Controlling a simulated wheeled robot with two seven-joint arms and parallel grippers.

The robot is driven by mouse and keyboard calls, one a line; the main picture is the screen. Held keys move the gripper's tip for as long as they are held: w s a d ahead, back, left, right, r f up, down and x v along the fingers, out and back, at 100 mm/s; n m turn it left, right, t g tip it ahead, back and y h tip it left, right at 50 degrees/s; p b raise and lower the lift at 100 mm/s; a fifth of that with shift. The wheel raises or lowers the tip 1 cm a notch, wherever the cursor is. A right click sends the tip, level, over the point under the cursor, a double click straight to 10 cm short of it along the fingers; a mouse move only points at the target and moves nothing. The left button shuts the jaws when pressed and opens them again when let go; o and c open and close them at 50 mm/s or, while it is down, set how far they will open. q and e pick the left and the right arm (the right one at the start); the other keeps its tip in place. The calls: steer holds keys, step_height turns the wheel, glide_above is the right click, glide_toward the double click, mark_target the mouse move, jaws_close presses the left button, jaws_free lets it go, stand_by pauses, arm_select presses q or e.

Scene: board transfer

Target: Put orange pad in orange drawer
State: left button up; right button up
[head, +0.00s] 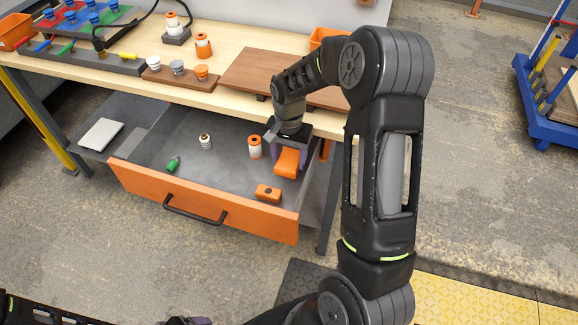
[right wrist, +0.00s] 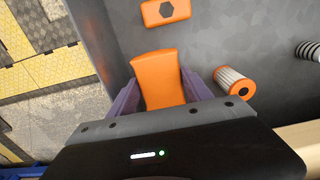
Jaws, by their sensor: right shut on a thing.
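The orange drawer (head: 200,205) is pulled out below the bench, with a grey inside and a dark handle. My right gripper (head: 289,160) is inside the drawer's right part, pointing down. Its purple fingers are shut on an orange pad (head: 287,162), which also shows between them in the right wrist view (right wrist: 158,80). The pad is over the drawer floor; I cannot tell if it touches it. At the bottom edge of the head view, only a sliver of my left gripper (head: 190,321) shows, and its fingers cannot be made out.
In the drawer lie an orange block with a dark hexagon (head: 268,193), an orange-and-white roll (head: 254,147), a small black-and-white cylinder (head: 205,141) and a green item (head: 173,163). The bench top (head: 225,98) overhangs the drawer's back. The drawer's middle floor is clear.

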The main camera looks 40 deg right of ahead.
mark_target(289, 167)
steer(key=shift+f, duration=1.95)
steer(key=shift+f, duration=0.1)
steer(key=shift+f, duration=0.15)
steer(key=o, duration=1)
steer(key=shift+o, duration=0.2)
step_height(289, 167, up, 12)
steer(key=shift+r, duration=0.25)
